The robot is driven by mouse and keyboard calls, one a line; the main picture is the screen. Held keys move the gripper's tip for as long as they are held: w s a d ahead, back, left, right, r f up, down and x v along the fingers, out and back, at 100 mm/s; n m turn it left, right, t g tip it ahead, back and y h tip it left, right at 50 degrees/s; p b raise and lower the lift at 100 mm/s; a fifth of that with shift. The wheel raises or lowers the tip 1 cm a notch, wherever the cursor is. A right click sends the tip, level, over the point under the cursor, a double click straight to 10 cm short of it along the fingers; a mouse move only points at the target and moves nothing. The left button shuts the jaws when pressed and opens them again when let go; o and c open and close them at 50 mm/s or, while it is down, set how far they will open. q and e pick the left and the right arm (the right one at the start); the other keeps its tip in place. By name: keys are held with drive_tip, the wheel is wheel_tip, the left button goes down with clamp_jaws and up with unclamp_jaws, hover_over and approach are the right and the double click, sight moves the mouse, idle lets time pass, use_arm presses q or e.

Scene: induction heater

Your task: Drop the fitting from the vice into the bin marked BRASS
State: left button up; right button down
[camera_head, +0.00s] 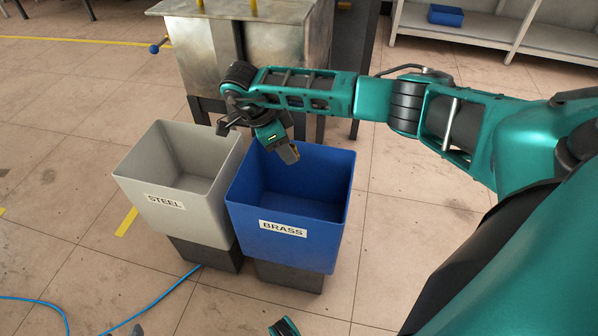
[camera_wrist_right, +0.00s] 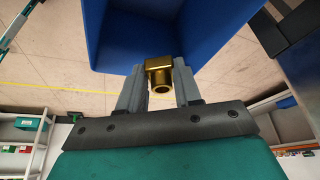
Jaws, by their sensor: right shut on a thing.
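My right gripper (camera_head: 288,153) hangs over the rear left part of the blue bin marked BRASS (camera_head: 283,244), near the rim it shares with the grey bin. It is shut on the brass fitting (camera_wrist_right: 160,75), a gold elbow-like piece with a round open end, held between the two grey fingers in the right wrist view. The blue bin (camera_wrist_right: 185,30) fills the top of that view, beyond the fitting. In the head view the fitting is mostly hidden by the gripper. The visible inside of the blue bin looks empty.
A grey bin marked STEEL (camera_head: 166,202) stands directly left of the blue one and looks empty. A metal cabinet (camera_head: 285,50) stands close behind both bins. A blue hose (camera_head: 160,306) lies on the tiled floor at the front left. Floor right of the bins is clear.

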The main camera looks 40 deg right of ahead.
drive_tip(key=shift+f+b, duration=0.4)
drive_tip(key=shift+f, duration=0.5)
drive_tip(key=shift+f+b, duration=0.3)
drive_tip(key=shift+f, duration=0.3)
drive_tip(key=c, duration=1)
unclamp_jaws()
drive_tip(key=shift+c, duration=0.2)
drive_tip(key=o, duration=0.3)
use_arm(q)
drive_tip(key=shift+w+d+f+h, duration=0.15)
drive_tip(key=shift+d+f+h, duration=0.15)
drive_tip(key=shift+d+f, duration=0.15)
use_arm(e)
drive_tip(key=shift+o, duration=0.2)
